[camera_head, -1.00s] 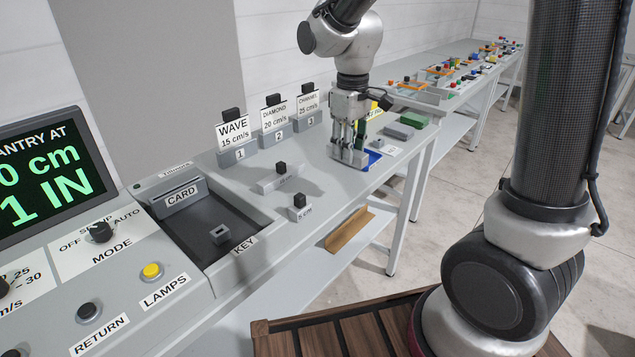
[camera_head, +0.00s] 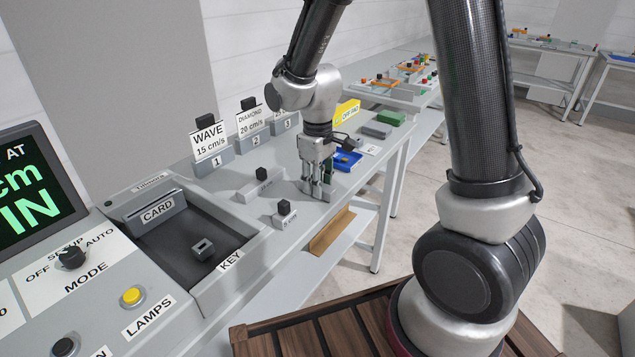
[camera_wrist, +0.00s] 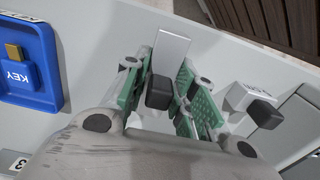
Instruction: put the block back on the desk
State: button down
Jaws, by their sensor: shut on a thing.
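My gripper (camera_head: 318,192) is low over the grey desk (camera_head: 225,178), left of and nearer than the blue tray (camera_head: 347,160). In the wrist view my gripper (camera_wrist: 158,95), with green-padded fingers, is shut on a block (camera_wrist: 171,50), pale grey with a black knob. The fingers mostly hide this block in the head view. I cannot tell whether it touches the desk. A longer grey block (camera_head: 247,192) with a black knob and a small 5 cm block (camera_head: 284,218) stand on the desk to the left. The small block (camera_wrist: 252,102) shows right of my fingers in the wrist view.
WAVE (camera_head: 209,143) and DIAMOND (camera_head: 250,122) cards stand in numbered holders at the back. The tray holds a piece marked KEY (camera_wrist: 14,72). Green (camera_head: 391,118) and grey (camera_head: 377,130) blocks lie beyond it. A sunken bay (camera_head: 180,240) is at left.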

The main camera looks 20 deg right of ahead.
jog(key=shift+f, duration=0.1)
jog(key=c, duration=1.2)
grip_release()
jog(key=shift+o, duration=0.2)
notch_tip(320, 180, up, 12)
jog(key=shift+r, duration=0.2)
jog(key=s+d+r+m+t, duration=0.2)
jog(key=s+d+r+m, duration=0.1)
jog(key=s+d, duration=0.4)
jog(key=s+d+r+m+t, duration=0.2)
jog(key=s+d+r+m, duration=0.2)
jog(key=s+d, duration=0.4)
jog(key=s+r, duration=0.1)
jog(key=s, duration=0.3)
jog(key=shift+r, duration=0.15)
